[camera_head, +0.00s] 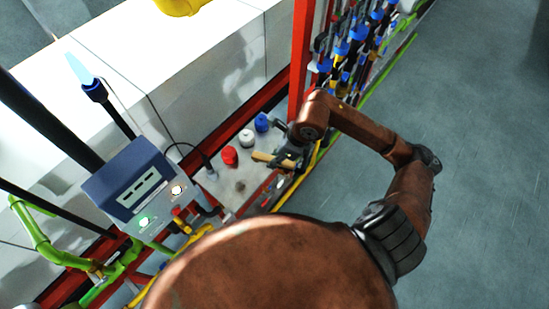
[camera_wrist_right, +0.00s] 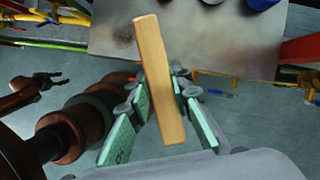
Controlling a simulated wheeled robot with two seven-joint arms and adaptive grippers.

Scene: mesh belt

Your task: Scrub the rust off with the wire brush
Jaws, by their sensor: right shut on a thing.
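My right gripper (camera_head: 290,158) is shut on the wire brush, seen as a pale wooden handle (camera_head: 268,158) over the right edge of a grey metal plate (camera_head: 222,181). In the right wrist view the wooden handle (camera_wrist_right: 160,80) stands between the green-padded fingers (camera_wrist_right: 160,112) of my right gripper. The bristles cannot be made out in either view. A small dark brown spot, possibly rust, (camera_head: 240,186) lies on the plate, left of and below the handle. My left gripper (camera_wrist_right: 45,82) shows small and dark at the left of the right wrist view; its jaw state is unclear.
A red (camera_head: 230,155), a white (camera_head: 246,138) and a blue container (camera_head: 262,122) stand along the plate's back. A blue control box (camera_head: 130,180) with lit buttons is to the left. A red post (camera_head: 301,60) and a rack of blue-topped parts (camera_head: 350,45) rise behind.

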